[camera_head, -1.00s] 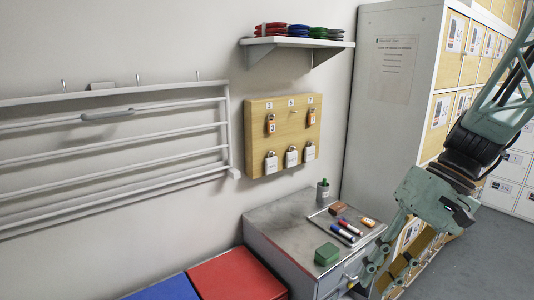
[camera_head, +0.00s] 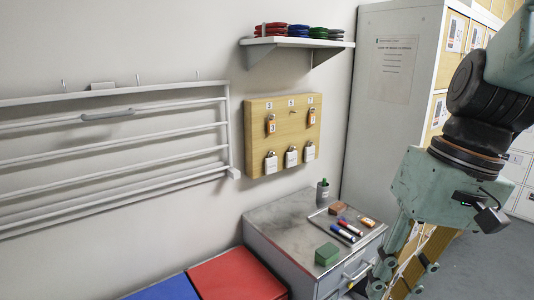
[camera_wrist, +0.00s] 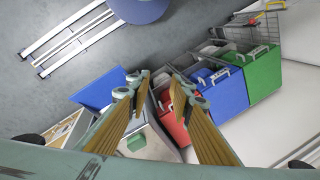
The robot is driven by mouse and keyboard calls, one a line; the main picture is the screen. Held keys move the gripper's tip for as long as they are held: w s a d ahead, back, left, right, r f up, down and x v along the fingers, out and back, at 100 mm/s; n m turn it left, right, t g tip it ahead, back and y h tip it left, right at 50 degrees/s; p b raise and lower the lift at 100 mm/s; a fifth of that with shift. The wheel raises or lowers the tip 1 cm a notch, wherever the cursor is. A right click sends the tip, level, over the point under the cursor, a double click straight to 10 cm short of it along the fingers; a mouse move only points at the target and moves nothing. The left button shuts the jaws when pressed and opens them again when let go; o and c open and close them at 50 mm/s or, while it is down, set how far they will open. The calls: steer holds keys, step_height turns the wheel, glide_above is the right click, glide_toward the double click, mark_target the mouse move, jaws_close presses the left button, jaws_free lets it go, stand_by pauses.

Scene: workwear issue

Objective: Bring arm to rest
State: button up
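My gripper (camera_head: 385,284) hangs at the lower right of the head view, beside the front of a metal cabinet (camera_head: 280,216). In the wrist view my gripper (camera_wrist: 160,82) has its two fingers spread apart with nothing between them. It points downward, above the cabinet and bins, and touches nothing that I can see. My arm comes in from the right edge of the head view and hides part of the lockers.
The cabinet top holds a green box (camera_head: 327,254), several markers and a brown block (camera_head: 336,209). A key board (camera_head: 283,130) and a shelf (camera_head: 298,42) are on the wall. Bins in red (camera_wrist: 171,118), blue (camera_wrist: 222,92) and green (camera_wrist: 262,74) stand below. Grey floor (camera_wrist: 165,45) is open.

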steer(key=s+r+t+h, duration=0.2)
steer(key=s+r, duration=0.3)
steer(key=s, duration=0.4)
steer(key=shift+s+d+t, duration=0.15)
steer(key=shift+s+t, duration=0.15)
steer(key=shift+t, duration=0.6)
steer(key=shift+o, duration=0.9)
